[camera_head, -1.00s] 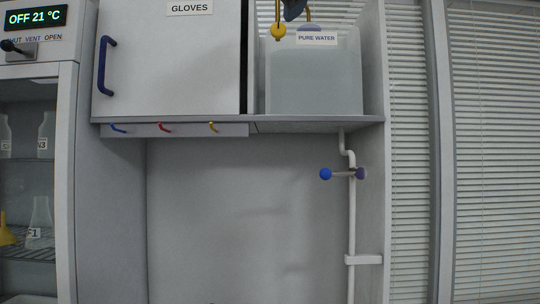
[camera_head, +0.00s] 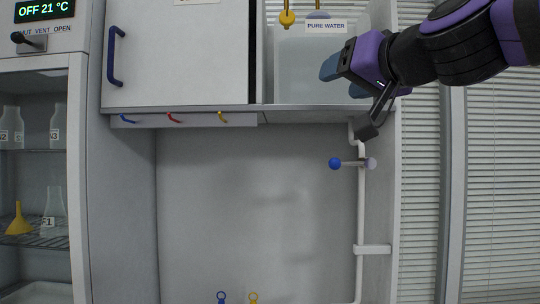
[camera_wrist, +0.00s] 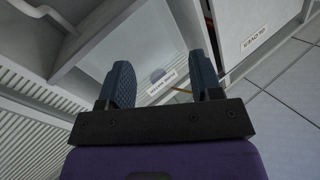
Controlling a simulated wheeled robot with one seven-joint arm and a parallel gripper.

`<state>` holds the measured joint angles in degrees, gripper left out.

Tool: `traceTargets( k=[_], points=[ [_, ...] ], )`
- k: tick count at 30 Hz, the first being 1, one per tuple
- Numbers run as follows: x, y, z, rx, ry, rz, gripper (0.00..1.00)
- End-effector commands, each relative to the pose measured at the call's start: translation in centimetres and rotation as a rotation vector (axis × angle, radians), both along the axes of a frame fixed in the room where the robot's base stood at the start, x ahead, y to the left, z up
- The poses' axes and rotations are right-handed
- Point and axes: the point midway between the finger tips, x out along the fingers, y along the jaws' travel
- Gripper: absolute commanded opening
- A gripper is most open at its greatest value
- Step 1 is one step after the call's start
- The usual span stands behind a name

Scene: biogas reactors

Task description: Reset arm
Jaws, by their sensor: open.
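My gripper (camera_head: 358,82) is at the upper right of the head view, in front of the right end of the shelf and the pure water tank (camera_head: 305,75). In the wrist view my gripper (camera_wrist: 162,85) has its two blue fingers wide apart with nothing between them. The tank's label (camera_wrist: 162,88) shows beyond the fingers. My purple and black arm reaches in from the right edge of the head view.
A white pipe (camera_head: 360,210) with a blue-knobbed valve (camera_head: 335,163) runs below the shelf. A gloves cabinet (camera_head: 180,55) is at upper left, above coloured hooks (camera_head: 173,118). A glass-fronted oven (camera_head: 35,180) holds bottles and a yellow funnel (camera_head: 18,220).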

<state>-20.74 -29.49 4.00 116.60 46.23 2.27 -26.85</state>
Motion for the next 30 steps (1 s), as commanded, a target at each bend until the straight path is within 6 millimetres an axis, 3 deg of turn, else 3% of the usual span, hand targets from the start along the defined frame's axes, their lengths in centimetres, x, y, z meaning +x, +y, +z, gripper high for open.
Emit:
traceTargets(
  k=[3,11,18,24,30],
  points=[
    [-1.0,-2.3,-5.5,-0.112,0.127,0.008,0.59],
    [-4.5,-7.8,-17.0,-0.302,0.445,-0.026,0.59],
    [-9.6,-13.5,-26.1,-0.43,0.759,-0.119,0.59],
    [-13.6,-16.9,-31.0,-0.493,0.959,-0.201,0.59],
    [-15.2,-18.1,-32.6,-0.515,1.033,-0.235,0.59]
  ],
)
